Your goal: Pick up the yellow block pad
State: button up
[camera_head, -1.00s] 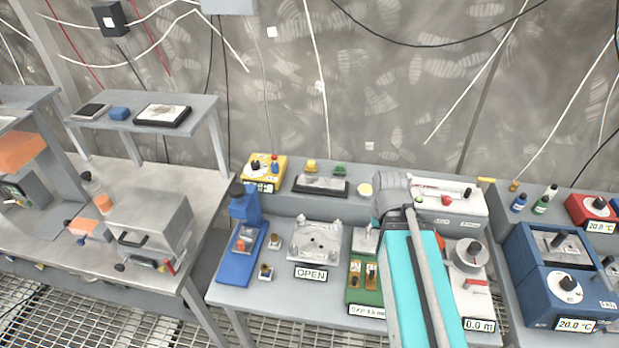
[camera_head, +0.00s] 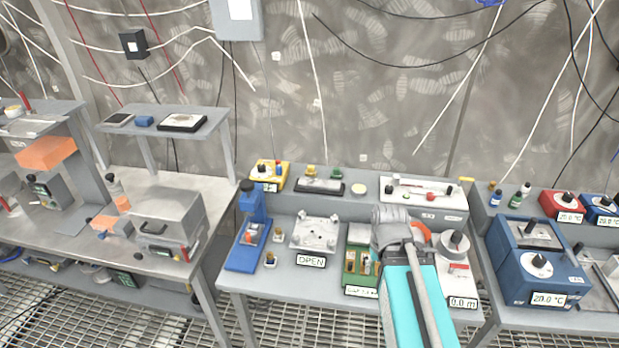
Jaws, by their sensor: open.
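A small yellow block (camera_head: 310,171) sits beside a green block (camera_head: 337,173) at the back of a dark tray (camera_head: 320,186) on the rear ledge of the middle bench. A pale yellow round pad (camera_head: 359,188) lies on the ledge right of the tray, and a small yellow piece (camera_head: 466,180) lies at the ledge's right end. I cannot tell which of these is the yellow block pad. My teal and grey arm reaches over the right part of the middle bench. My gripper is not visible.
A yellow control box (camera_head: 270,175) stands left of the tray. In front are a blue press (camera_head: 250,235), a metal fixture (camera_head: 318,232) with an OPEN sign, and a green unit (camera_head: 358,262) partly behind my arm. Blue temperature devices (camera_head: 540,262) stand on the right bench.

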aim_at(311, 172)
jog(key=u, duration=0.35)
jog(key=i, duration=0.95)
jog(key=z, duration=0.05)
